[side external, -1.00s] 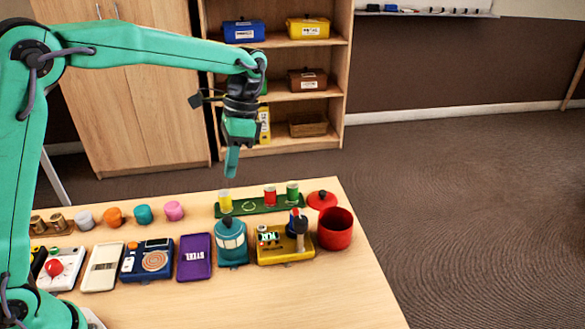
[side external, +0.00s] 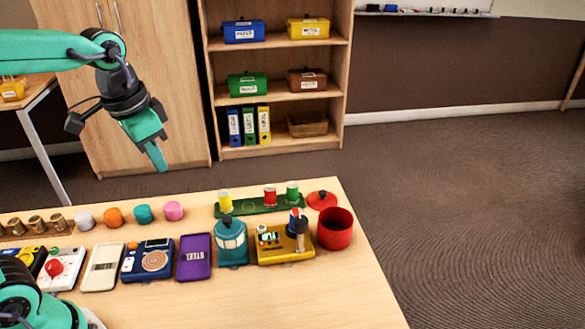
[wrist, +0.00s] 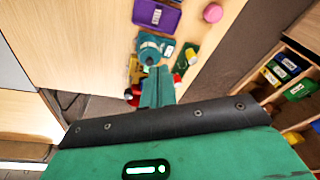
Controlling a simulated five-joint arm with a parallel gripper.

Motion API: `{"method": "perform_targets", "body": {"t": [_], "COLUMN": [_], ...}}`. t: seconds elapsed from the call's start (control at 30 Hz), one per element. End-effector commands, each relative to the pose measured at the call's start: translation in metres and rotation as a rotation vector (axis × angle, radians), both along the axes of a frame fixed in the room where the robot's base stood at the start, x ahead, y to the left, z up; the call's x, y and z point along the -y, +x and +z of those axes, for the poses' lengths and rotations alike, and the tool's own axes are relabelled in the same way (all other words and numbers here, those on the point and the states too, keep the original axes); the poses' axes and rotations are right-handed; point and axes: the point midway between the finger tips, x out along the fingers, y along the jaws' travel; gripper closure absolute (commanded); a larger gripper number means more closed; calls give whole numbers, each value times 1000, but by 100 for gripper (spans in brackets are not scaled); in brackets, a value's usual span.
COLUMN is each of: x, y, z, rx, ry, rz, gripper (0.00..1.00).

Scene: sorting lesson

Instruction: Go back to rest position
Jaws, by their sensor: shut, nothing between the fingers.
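My gripper (side external: 155,148) is at the upper left in the side view, in the air above and behind the table. Its teal fingers are shut with nothing between them, tilted down to the right. In the wrist view the shut fingers (wrist: 157,90) point toward the table items. The table (side external: 290,300) carries a row of things below and to the right of my gripper, and none touches it.
A shelf (side external: 340,90) and a wooden cabinet (side external: 165,60) stand behind. The table's front right is bare.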

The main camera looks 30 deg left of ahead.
Motion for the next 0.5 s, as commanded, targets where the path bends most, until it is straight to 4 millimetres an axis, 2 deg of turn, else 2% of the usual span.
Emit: {"method": "perform_targets", "body": {"t": [0.3, 0.5], "x": [-11, -15], "y": [-43, -62], "z": [-5, -13], "rx": [164, 251], "ry": [-35, -58], "rz": [133, 201], "gripper": [100, 100]}}
